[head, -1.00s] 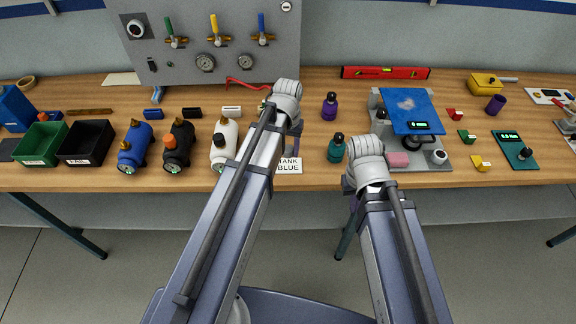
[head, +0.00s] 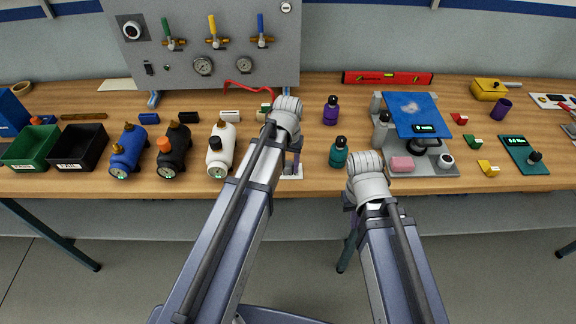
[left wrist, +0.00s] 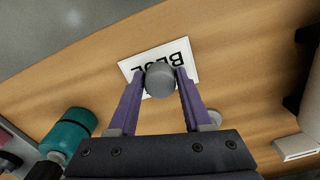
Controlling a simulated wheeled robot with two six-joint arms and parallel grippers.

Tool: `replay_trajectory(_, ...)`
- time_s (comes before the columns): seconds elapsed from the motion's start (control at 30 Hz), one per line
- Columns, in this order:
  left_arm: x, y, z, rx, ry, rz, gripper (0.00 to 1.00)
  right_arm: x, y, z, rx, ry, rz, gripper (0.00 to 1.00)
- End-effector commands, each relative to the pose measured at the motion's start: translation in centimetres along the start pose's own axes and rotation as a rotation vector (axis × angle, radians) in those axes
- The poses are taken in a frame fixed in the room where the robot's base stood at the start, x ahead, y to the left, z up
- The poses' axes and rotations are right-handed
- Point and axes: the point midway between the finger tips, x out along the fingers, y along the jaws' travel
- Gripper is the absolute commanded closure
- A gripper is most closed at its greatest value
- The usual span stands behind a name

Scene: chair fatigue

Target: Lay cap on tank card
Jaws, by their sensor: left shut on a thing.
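The tank card (left wrist: 183,51) is a white card with black lettering, lying on the wooden bench; part of the word BLUE can be read. In the head view the card (head: 297,176) is mostly covered by my left gripper (head: 291,166). In the left wrist view my left gripper (left wrist: 159,82) is shut on a grey round cap (left wrist: 159,81). The cap is in front of the card's lower edge there; whether it touches the card cannot be told. My right gripper (head: 351,222) is mostly hidden behind its arm at the bench's front edge.
White (head: 221,149), black (head: 173,150) and blue (head: 128,151) tanks stand left of the card. A teal bottle (head: 338,154) and a purple bottle (head: 330,111) stand to its right. A grey stand with a blue panel (head: 411,113) is further right.

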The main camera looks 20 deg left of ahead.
Motion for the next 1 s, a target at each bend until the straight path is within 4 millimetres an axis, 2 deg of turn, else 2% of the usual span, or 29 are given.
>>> replay_trajectory(0.5,1.5,0.1,0.3,0.001,-0.005,0.002,1.0,1.5,-0.1,-0.1,0.0,0.0,0.0,1.0)
replay_trajectory(0.53,1.5,0.1,0.4,0.001,-0.005,0.003,0.47,1.5,-0.1,-0.1,0.0,0.0,0.0,1.0)
replay_trajectory(0.77,1.6,0.2,0.5,0.002,-0.006,0.005,0.21,1.6,-0.1,-0.1,0.0,0.0,0.0,1.0)
replay_trajectory(1.0,0.3,0.2,0.6,0.003,-0.006,0.006,0.21,0.3,0.0,0.0,0.0,0.0,0.0,1.0)
